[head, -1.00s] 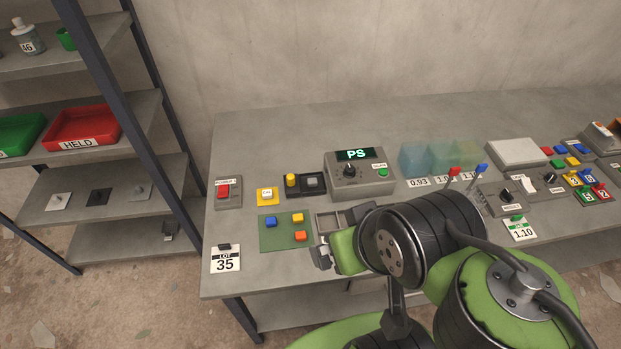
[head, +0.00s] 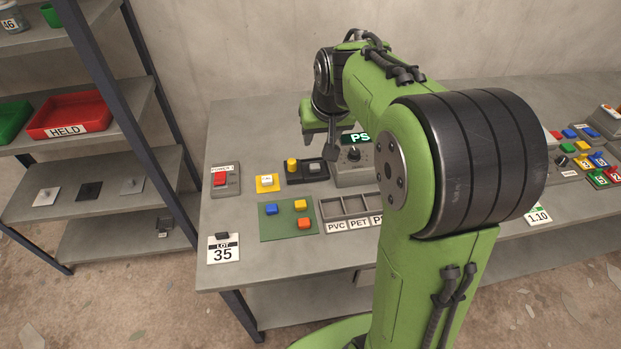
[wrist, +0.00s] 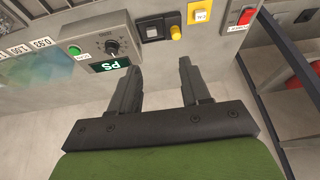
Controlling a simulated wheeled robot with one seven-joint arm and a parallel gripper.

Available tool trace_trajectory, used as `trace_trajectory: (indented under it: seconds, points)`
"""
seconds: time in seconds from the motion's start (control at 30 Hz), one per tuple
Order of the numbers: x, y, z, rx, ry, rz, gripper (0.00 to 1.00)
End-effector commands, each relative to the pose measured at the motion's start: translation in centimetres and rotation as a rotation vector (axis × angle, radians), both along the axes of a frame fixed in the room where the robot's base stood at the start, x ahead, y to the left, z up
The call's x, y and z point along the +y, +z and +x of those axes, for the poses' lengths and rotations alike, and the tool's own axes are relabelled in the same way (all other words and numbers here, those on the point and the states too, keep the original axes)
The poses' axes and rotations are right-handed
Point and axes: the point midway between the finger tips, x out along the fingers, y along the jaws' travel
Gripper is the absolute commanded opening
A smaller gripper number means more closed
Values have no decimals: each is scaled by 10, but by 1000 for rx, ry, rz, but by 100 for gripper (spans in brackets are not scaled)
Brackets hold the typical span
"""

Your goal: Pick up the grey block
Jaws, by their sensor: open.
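The grey block (head: 314,167) sits on a black holder (head: 306,173) beside a yellow knob (head: 291,165), toward the back left of the bench. In the wrist view the grey block (wrist: 152,32) shows near the top edge, beyond my fingertips. My gripper (head: 320,150) is above the back of the bench, close to the block in the head view. In the wrist view my gripper (wrist: 158,70) has its two fingers apart with nothing between them. The gap between fingers and block is hard to judge.
The grey console with the PS display (head: 354,170) stands right of the black holder. In front are a green mat (head: 288,232) with coloured blocks and a labelled tray (head: 345,209). My arm hides the bench's middle.

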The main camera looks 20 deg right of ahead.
Motion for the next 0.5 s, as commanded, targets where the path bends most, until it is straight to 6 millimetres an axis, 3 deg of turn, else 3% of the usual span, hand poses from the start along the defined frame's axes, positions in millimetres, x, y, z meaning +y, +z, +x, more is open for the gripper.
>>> trace_trajectory:
  seconds: [0.03,0.13,0.23,0.37,0.5]
  points:
    - [-12,-38,26,19,-19,-6,47]
    - [-29,-78,63,29,-42,-19,47]
    - [-39,-100,81,34,-53,-27,47]
    - [-42,-116,89,37,-56,-30,47]
    - [-45,-149,101,39,-54,-29,47]
